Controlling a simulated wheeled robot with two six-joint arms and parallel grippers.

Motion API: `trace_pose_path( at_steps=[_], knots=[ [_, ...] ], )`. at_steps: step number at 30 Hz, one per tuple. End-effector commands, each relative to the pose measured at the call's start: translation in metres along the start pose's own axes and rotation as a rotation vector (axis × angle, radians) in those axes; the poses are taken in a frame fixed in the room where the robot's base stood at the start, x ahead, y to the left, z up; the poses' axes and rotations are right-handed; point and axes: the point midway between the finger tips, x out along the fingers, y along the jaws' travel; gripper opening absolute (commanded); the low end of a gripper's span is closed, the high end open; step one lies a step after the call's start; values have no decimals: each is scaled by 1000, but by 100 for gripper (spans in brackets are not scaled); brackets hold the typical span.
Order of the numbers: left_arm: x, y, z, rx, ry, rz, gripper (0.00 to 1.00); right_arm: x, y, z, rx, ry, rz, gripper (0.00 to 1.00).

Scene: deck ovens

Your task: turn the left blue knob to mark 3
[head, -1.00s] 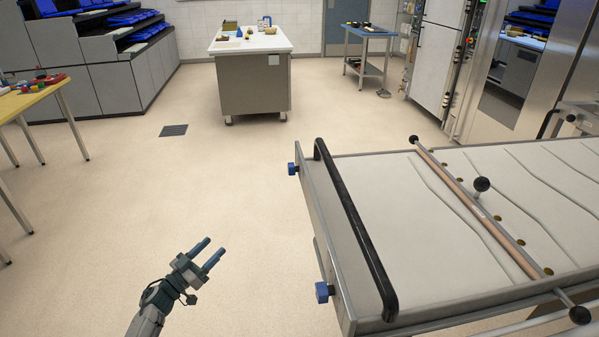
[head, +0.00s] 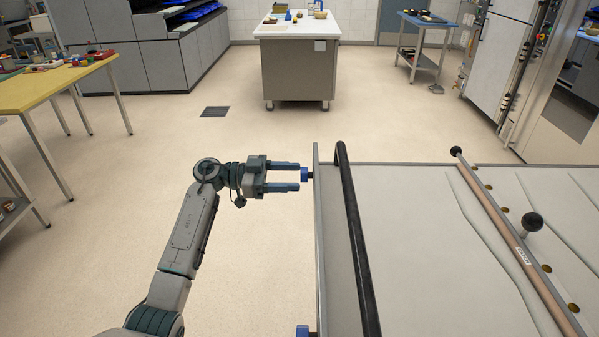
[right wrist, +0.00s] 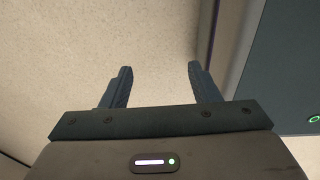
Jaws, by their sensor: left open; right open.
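Two blue knobs stick out from the left side panel of the loader. The far blue knob (head: 306,174) is at the panel's far end; the near blue knob (head: 302,331) is cut by the bottom edge of the head view. My left gripper (head: 298,176) is open, pointing right, with its blue fingertips level with the far knob. The tips are at or just short of it; I cannot tell if they touch it. The knob's marks are not readable. My right gripper (right wrist: 160,84) is open and empty in the right wrist view, over the floor.
A black handle bar (head: 352,215) runs along the loader's left edge, just right of the knobs. A yellow table (head: 62,88) stands at left and a white-topped counter (head: 297,70) at the back. The floor left of the loader is clear.

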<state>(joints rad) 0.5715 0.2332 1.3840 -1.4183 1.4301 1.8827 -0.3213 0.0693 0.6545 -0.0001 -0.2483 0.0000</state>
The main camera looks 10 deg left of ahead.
Motion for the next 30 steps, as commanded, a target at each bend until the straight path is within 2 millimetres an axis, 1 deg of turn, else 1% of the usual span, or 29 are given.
trace_pose_path(
  at_steps=[1, 3, 6, 10, 16, 17, 21, 23, 24, 30],
  knots=[
    [8, 0, -2, -1, 3, 1, 56, -3, 3, -9, -1, 11, 3, 56],
    [16, 0, -2, 0, 2, 0, 56, -4, 7, -19, -2, 26, 7, 56],
    [23, 0, -1, 0, 2, 0, 56, -5, 11, -28, -3, 37, 11, 56],
    [27, 0, 0, -1, 1, -1, 56, -6, 14, -26, -4, 34, 14, 56],
    [27, 0, 1, 0, 1, -1, 56, -5, 15, -15, -5, 20, 15, 56],
    [27, 0, 1, 0, 1, -1, 52, -6, 15, -14, -5, 18, 15, 56],
    [26, 0, 1, -1, 1, -1, 25, -6, 15, -12, -5, 15, 15, 56],
    [26, 0, 1, -1, 1, -1, 13, -6, 14, -12, -5, 15, 15, 56],
    [26, 0, 1, -1, 1, -1, 11, -6, 14, -12, -5, 15, 14, 56],
    [26, 0, 1, 12, 1, -1, 11, -5, 10, -14, -3, 16, 10, 56]
  ],
)
